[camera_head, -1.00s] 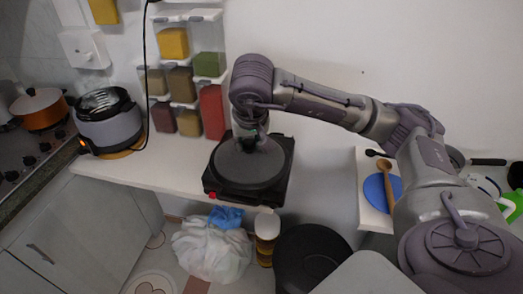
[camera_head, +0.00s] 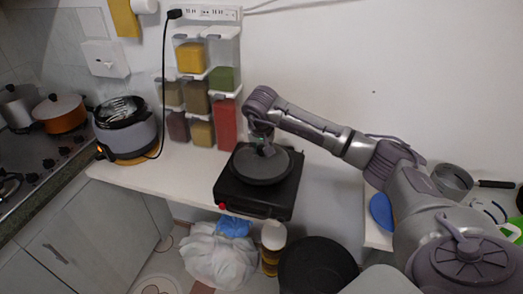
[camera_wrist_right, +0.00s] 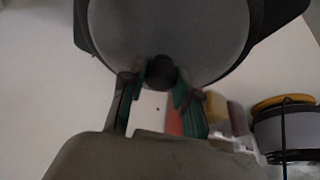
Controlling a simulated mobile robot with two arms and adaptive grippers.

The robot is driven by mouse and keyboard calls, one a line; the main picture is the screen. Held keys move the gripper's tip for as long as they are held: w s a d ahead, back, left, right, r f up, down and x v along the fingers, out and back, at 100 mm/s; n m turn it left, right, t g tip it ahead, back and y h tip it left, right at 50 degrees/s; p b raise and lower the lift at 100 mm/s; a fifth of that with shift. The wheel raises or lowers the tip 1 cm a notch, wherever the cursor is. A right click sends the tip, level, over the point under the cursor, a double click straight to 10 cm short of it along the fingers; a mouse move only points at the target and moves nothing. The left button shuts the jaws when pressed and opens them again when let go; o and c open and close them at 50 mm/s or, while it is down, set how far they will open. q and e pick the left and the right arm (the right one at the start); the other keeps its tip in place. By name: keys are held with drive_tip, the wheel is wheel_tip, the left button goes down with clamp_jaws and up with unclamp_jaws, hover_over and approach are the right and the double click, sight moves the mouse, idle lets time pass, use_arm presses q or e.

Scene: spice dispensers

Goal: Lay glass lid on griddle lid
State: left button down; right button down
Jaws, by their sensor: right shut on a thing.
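A black square griddle (camera_head: 232,197) stands on the white counter. A round grey lid with a dark knob, which I take as the glass lid (camera_head: 262,170), lies flat on or just over the griddle's top; I cannot tell whether there is a small gap. The griddle lid beneath is mostly hidden. My right gripper (camera_head: 264,150) is above the lid, pointing down, shut on its knob. In the right wrist view the dark knob (camera_wrist_right: 161,72) is between the green fingertips, against the grey disc. My left gripper is not in view.
A grey cooker (camera_head: 127,135) stands at left, near the stove. A pan (camera_head: 452,180) and a blue disc (camera_head: 381,211) are at right. Below the counter are a white bag (camera_head: 215,258) and a dark bin (camera_head: 315,268).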

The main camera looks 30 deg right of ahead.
wheel_tip(320, 180, down, 2)
drive_tip(key=shift+p, duration=0.35)
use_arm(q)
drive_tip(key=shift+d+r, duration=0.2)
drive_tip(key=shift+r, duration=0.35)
use_arm(e)
drive_tip(key=shift+f, duration=0.1)
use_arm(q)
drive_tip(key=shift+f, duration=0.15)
use_arm(e)
drive_tip(key=shift+f, duration=0.15)
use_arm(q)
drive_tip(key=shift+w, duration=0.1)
use_arm(e)
drive_tip(key=c, duration=0.8)
unclamp_jaws()
drive_tip(key=shift+c, duration=0.2)
drive_tip(key=shift+r, duration=0.25)
drive_tip(key=shift+s+r+b, duration=0.15)
drive_tip(key=shift+r+b, duration=0.1)
drive_tip(key=shift+b, duration=0.1)
use_arm(q)
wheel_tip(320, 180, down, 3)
drive_tip(key=b, duration=0.3)
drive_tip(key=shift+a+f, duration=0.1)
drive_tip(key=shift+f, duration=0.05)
use_arm(e)
drive_tip(key=v, duration=1.1)
drive_tip(key=shift+s+a, duration=0.15)
drive_tip(key=shift+a, duration=0.05)
